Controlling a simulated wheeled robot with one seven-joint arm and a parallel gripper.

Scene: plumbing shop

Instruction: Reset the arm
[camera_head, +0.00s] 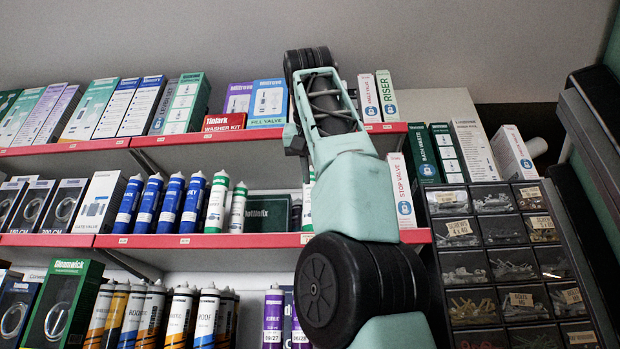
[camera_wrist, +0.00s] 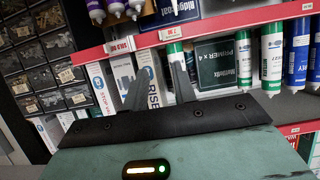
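My arm rises through the middle of the head view, in front of the shelves, up to a dark joint near the top shelf. My gripper cannot be made out in that view. In the wrist view my gripper (camera_wrist: 158,84) shows two grey fingers standing apart, with nothing held between them. Behind the fingers are a white RISER box (camera_wrist: 151,75) and a dark green primer box (camera_wrist: 222,64). I cannot tell whether the fingers touch anything.
Red-edged shelves (camera_head: 205,240) hold boxes, blue cartridges (camera_head: 170,203) and orange-labelled cartridges (camera_head: 133,315). A small-parts drawer cabinet (camera_head: 510,262) stands to the right of my arm. Goods stand close on both sides; the wall above the top shelf is bare.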

